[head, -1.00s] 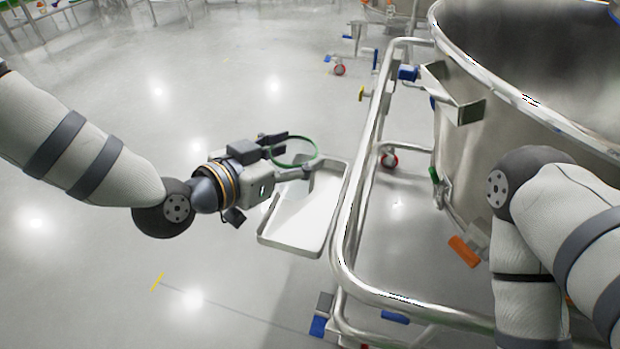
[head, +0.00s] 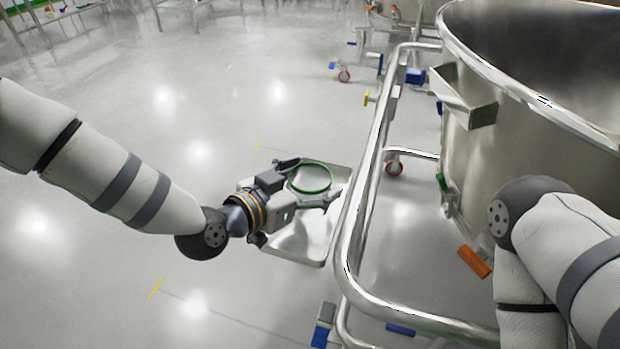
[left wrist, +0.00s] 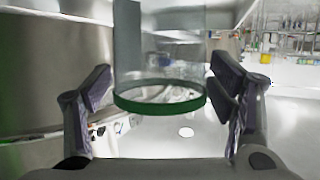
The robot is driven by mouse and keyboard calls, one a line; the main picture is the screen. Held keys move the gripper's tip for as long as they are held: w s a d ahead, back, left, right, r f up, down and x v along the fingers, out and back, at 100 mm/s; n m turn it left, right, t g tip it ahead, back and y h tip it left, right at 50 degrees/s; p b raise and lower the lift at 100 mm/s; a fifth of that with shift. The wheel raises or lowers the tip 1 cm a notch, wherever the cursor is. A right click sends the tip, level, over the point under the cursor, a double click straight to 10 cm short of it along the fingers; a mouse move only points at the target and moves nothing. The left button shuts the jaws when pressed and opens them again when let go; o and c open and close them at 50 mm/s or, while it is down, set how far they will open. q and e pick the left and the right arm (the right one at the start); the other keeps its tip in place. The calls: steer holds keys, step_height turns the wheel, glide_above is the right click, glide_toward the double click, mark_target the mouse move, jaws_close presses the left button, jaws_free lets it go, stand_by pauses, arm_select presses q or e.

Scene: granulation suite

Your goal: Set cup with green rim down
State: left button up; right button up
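The cup with green rim (head: 311,191) is a clear cup whose green ring shows over the tray in the head view. The metal tray (head: 308,238) lies beneath the cup and gripper. Whether the cup's base touches the tray is hidden. My right arm shows at the right edge, but its gripper is out of view.
A steel rail (head: 351,220) runs close along the tray's right side. A large steel vessel (head: 485,170) stands beyond it, with an orange part (head: 474,261) low on its side. The floor (head: 110,270) to the left is clear.

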arm_select(q)
steer(key=shift+r, duration=0.1)
steer(key=shift+s+a+r, duration=0.1)
steer(key=shift+r, duration=0.1)
steer(key=p+v, duration=0.2)
steer(key=v, duration=0.9)
steer(key=s+a+f+n+g+y, duration=0.2)
steer(key=s+f+g, duration=0.1)
steer(key=s+f, duration=0.55)
steer(key=s+a+f+n+g+y, duration=0.2)
steer(key=s+f+g, duration=0.2)
steer(key=s+f, duration=0.45)
steer(key=s+a+f+n+g+y, duration=0.2)
steer(key=s+a+g, duration=0.2)
steer(key=s, duration=0.8)
steer(key=s+a+f+n+g+y, duration=0.2)
steer(key=s+a, duration=0.5)
steer(key=s, duration=0.5)
steer(key=shift+a+f+g+y, duration=0.15)
steer(key=shift+f+g+y, duration=0.6)
steer(key=shift+g, duration=0.25)
arm_select(e)
steer(key=shift+w+r+t, duration=0.3)
steer(key=shift+w+r, duration=0.65)
steer(key=shift+r, duration=0.1)
